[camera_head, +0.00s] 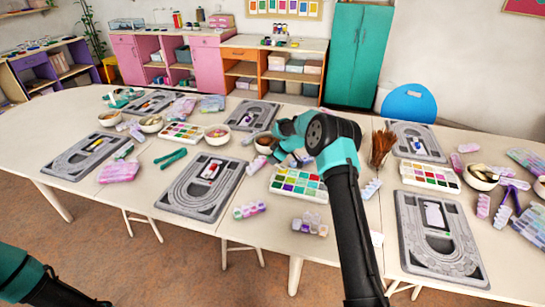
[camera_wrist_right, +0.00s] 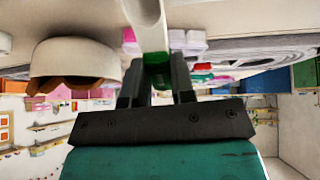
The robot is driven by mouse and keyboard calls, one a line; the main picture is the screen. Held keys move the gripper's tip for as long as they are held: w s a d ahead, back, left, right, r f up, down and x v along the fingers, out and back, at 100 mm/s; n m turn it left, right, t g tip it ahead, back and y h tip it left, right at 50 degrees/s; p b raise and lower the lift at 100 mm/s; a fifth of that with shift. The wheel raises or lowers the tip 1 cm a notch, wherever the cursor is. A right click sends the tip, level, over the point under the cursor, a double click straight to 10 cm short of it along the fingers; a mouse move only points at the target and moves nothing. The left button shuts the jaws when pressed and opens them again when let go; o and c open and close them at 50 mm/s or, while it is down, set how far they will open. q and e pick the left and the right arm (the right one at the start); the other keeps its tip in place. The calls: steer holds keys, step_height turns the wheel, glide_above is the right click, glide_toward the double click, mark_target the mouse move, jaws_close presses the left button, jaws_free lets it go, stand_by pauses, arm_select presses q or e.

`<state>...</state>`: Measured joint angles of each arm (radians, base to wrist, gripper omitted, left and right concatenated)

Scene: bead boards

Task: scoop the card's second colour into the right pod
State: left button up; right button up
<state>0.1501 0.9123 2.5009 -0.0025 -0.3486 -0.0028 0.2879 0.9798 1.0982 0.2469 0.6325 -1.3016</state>
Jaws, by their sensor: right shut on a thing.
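My right gripper (camera_head: 284,148) is over the middle of the table, its fingers mostly hidden by my own arm. In the right wrist view the gripper (camera_wrist_right: 157,85) is shut on a scoop (camera_wrist_right: 152,25) with a white shaft and a green part. A white bowl (camera_wrist_right: 75,60) with brown inside is left of the scoop, apart from it. A many-coloured tray (camera_head: 298,186) lies below the gripper in the head view. Small pods (camera_head: 310,225) and (camera_head: 249,210) stand near the front edge. A card (camera_head: 211,171) with red lies on a grey board (camera_head: 188,203). Its colours are too small to read.
More grey boards (camera_head: 440,240) and (camera_head: 82,158) lie to the right and left. A second colour tray (camera_head: 430,178) and a holder of brown sticks (camera_head: 380,148) are at right. A small bowl (camera_head: 265,143) sits beside the gripper. Some bare table shows at front centre.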

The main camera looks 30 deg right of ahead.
steer(key=shift+s+d+f, duration=0.15)
steer(key=shift+s+f, duration=0.05)
steer(key=shift+f, duration=0.8)
steer(key=shift+d, duration=0.1)
stand_by(0.4)
